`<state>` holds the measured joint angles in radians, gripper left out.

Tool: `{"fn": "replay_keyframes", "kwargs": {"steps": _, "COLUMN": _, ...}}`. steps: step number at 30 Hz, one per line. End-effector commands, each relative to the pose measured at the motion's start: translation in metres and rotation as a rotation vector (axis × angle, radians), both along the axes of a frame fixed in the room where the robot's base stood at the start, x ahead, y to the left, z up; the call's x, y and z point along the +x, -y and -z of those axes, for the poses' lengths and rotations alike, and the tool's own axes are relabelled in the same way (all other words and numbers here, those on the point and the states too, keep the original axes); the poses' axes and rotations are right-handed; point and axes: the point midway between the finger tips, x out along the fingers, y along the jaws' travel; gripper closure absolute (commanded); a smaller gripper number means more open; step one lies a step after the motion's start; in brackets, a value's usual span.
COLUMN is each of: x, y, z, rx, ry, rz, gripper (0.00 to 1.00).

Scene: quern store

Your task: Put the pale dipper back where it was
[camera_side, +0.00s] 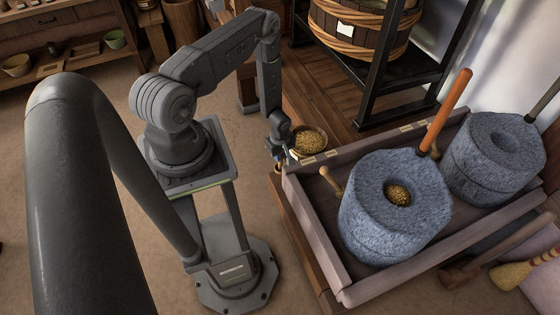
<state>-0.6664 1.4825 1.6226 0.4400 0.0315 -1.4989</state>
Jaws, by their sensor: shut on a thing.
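My gripper (281,158) points down beside the left end of the wooden trough, just left of a bowl of grain (309,140). It is shut on a small tan piece (278,168), which I take to be the pale dipper. Most of it is hidden by the fingers, and its shape is too small to make out. I cannot tell whether it touches the surface below.
The trough (322,248) holds two grey stone querns (380,222) (488,165). An orange upright handle (447,110) rises by the near quern, and a wooden peg (328,179) juts from its left. Small pale labels (309,160) lie along the trough's back rim.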

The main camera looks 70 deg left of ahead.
Motion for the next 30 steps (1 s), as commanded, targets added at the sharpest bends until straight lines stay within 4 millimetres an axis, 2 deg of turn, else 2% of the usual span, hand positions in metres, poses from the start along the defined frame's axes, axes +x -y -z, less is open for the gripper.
{"fn": "replay_keyframes", "kwargs": {"steps": 6, "x": -0.001, "y": 0.000, "z": 0.030, "rx": 0.000, "ry": -0.002, "rz": -0.001, "gripper": 1.00}}
{"fn": "replay_keyframes", "kwargs": {"steps": 9, "x": 0.000, "y": 0.000, "z": 0.038, "rx": 0.001, "ry": -0.001, "rz": -0.001, "gripper": 1.00}}
{"fn": "replay_keyframes", "kwargs": {"steps": 21, "x": 0.000, "y": 0.000, "z": 0.042, "rx": 0.001, "ry": 0.000, "rz": -0.001, "gripper": 1.00}}
{"fn": "replay_keyframes", "kwargs": {"steps": 22, "x": 0.000, "y": -0.001, "z": 0.042, "rx": 0.002, "ry": 0.001, "rz": -0.001, "gripper": 0.78}}
{"fn": "replay_keyframes", "kwargs": {"steps": 29, "x": 0.000, "y": 0.000, "z": 0.042, "rx": 0.001, "ry": 0.000, "rz": -0.001, "gripper": 0.56}}
{"fn": "replay_keyframes", "kwargs": {"steps": 30, "x": 0.000, "y": 0.000, "z": 0.042, "rx": 0.001, "ry": 0.000, "rz": -0.001, "gripper": 0.56}}
